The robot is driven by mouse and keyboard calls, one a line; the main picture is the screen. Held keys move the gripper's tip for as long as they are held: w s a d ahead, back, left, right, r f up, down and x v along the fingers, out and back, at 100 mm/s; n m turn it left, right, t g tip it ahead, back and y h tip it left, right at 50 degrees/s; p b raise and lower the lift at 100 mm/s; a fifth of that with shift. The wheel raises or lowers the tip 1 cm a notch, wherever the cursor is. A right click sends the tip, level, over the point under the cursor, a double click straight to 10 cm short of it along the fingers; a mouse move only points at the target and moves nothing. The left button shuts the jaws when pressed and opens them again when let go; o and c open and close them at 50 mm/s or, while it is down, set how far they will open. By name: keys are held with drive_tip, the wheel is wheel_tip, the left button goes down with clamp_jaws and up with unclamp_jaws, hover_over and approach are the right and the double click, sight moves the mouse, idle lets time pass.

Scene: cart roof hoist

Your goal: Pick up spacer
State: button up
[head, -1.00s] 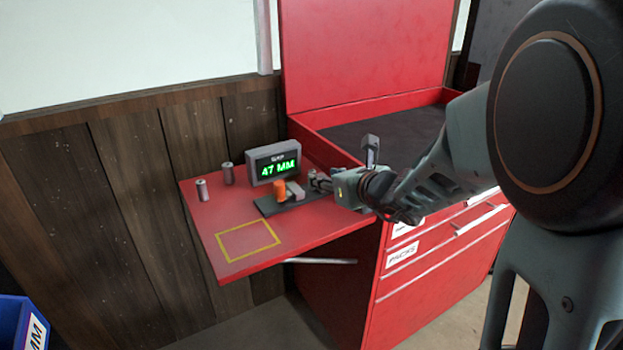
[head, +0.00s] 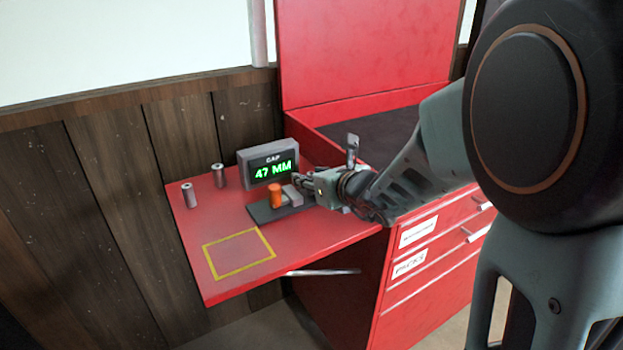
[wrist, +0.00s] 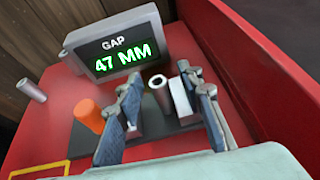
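A grey hollow cylinder, which looks like a spacer (wrist: 160,94), stands at the black plate (wrist: 145,146) in the wrist view. My gripper (wrist: 160,78) is open, with one finger on each side of this cylinder. A pale block (wrist: 181,99) stands just right of it, close to the right finger. I cannot tell whether either finger touches anything. In the head view my gripper (head: 298,184) is low at the right end of the black plate (head: 262,214) and hides the cylinder. Two similar grey cylinders stand apart on the red shelf, one nearer (head: 188,195) and one farther (head: 218,176).
An orange cylinder (head: 275,194) stands on the plate left of my gripper. The grey display (head: 268,163) behind reads "GAP 47 MM". A yellow outlined square (head: 239,254) on the red shelf is empty. The red cabinet (head: 350,270) rises to the right.

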drive_tip(key=shift+s, duration=0.1)
clamp_jaws()
drive_tip(key=shift+r, duration=0.15)
